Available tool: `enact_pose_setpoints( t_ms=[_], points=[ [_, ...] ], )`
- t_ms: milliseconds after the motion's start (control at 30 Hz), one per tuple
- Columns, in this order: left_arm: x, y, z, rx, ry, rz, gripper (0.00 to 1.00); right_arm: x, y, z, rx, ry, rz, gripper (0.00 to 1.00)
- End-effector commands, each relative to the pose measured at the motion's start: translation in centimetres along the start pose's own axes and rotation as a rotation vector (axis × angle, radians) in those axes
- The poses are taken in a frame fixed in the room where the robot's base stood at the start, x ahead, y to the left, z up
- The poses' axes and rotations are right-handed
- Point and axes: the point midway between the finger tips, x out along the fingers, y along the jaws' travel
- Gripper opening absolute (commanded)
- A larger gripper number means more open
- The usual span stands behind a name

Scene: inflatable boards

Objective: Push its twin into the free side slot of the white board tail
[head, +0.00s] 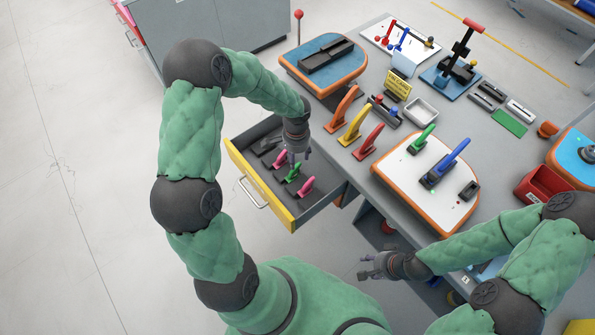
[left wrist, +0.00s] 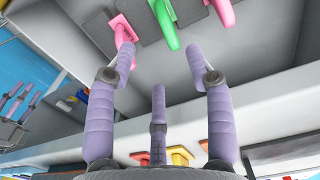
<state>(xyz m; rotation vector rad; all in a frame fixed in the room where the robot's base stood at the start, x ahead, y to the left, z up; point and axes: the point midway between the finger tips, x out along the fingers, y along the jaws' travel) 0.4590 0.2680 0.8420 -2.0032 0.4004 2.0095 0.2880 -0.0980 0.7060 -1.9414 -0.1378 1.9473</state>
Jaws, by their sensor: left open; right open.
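The white board tail (head: 400,166) with an orange rim lies on the bench. It carries a green fin (head: 424,138) on one side, a blue fin (head: 446,165) in the middle and an empty dark side slot (head: 468,190). A matching green fin (head: 293,174) stands in the open drawer between two pink fins (head: 280,158). My left gripper (head: 293,158) is open and empty, over the drawer close to these fins. In the left wrist view the green fin (left wrist: 166,25) shows beyond the spread fingers (left wrist: 160,55). My right gripper (head: 370,267) is open and empty, before the bench.
The yellow-fronted drawer (head: 258,186) sticks out from the bench. Orange, yellow and red fins (head: 356,126) stand on the bench between the drawer and the white board. A blue board tail (head: 318,52) lies at the back left; a red bin (head: 543,184) stands at right.

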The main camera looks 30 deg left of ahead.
Motion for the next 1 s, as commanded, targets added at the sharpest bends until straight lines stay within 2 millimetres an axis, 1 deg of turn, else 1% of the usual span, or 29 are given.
enact_pose_setpoints(
  t_ms=[33, 167, 233, 500, 667, 767, 1000],
  points=[
    [0.5, 0.0, 0.0, 0.0, 0.001, -0.001, 0.53, 0.5, 0.2, 0.0, 0.0, 0.0, 0.0, 0.43],
    [1.0, -0.1, 0.0, 0.001, -0.001, -0.001, 0.53, 0.6, 0.2, 0.0, 0.0, 0.0, 0.0, 0.43],
    [1.6, 0.0, 0.0, 0.001, -0.001, -0.001, 0.53, 0.8, 0.3, 0.0, 0.0, 0.0, 0.0, 0.43],
    [5.5, -0.1, 0.0, -0.001, 0.0, 0.0, 0.53, 1.9, 0.7, -0.1, 0.0, 0.0, 0.0, 0.43],
    [6.3, -0.2, 0.0, -0.001, 0.001, -0.001, 0.53, 2.1, 0.8, -0.1, 0.0, 0.0, 0.0, 0.43],
    [7.2, -0.2, 0.1, 0.0, 0.0, 0.0, 0.53, 2.4, 0.9, -0.1, 0.0, 0.0, 0.0, 0.43],
    [10.6, -0.6, 0.3, 0.0, -0.001, 0.0, 0.53, 3.8, 1.3, -0.1, 0.0, 0.0, 0.0, 0.43]
  ],
)
